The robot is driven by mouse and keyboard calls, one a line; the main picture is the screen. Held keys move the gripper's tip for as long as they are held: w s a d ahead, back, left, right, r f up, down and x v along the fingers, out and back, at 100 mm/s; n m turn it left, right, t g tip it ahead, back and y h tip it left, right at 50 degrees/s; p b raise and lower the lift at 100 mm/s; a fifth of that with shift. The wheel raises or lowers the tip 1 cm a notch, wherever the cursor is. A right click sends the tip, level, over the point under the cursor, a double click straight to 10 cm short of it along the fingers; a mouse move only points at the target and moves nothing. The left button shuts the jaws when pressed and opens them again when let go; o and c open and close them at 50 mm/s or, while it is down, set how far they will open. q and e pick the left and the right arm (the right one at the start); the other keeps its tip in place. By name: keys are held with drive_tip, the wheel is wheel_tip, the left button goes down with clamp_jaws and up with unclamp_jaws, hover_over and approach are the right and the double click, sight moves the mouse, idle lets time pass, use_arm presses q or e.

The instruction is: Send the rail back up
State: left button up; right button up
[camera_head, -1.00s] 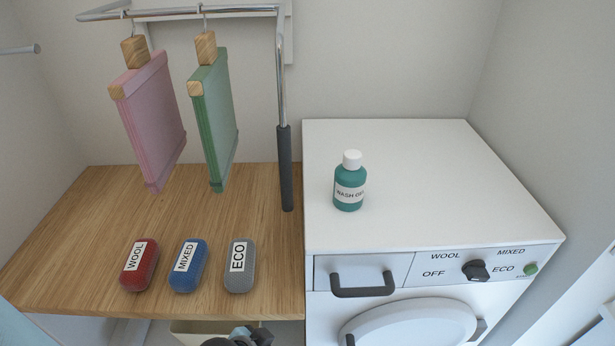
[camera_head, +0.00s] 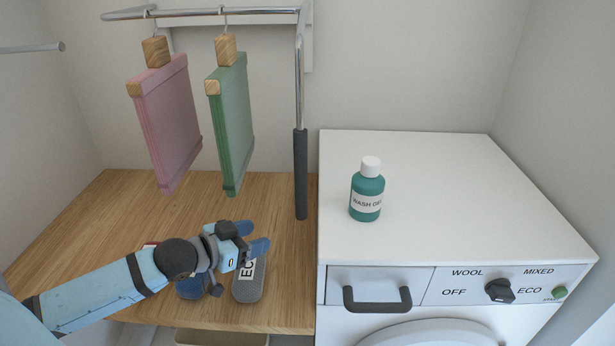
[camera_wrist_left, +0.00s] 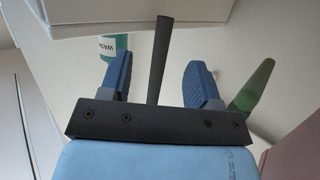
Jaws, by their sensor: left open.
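The chrome rail (camera_head: 215,13) runs across the upper left, with a pink hanging piece (camera_head: 168,125) and a green hanging piece (camera_head: 231,125) on it. Its dark grey handle (camera_head: 301,175) hangs down at the right end, just above the wooden counter. My left gripper (camera_head: 262,240) is open over the counter, left of and nearer than the handle, and apart from it. In the left wrist view the dark handle (camera_wrist_left: 160,60) shows beyond and between the open blue fingers (camera_wrist_left: 160,80). My right gripper is not in view.
A teal wash bottle (camera_head: 367,190) stands on the white washer (camera_head: 450,180), right of the handle.

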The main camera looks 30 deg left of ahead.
use_arm(q)
drive_tip(key=w+a+r+m+t+h, duration=0.15)
drive_tip(key=w+r+h, duration=0.25)
drive_tip(key=r, duration=0.5)
drive_tip(key=p+x, duration=0.1)
drive_tip(key=x, duration=1.1)
drive_tip(key=shift+w+f+t, duration=0.2)
drive_tip(key=shift+w+t, duration=0.15)
drive_tip(key=shift+w, duration=0.15)
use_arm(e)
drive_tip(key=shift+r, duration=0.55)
use_arm(q)
drive_tip(key=shift+a, duration=0.1)
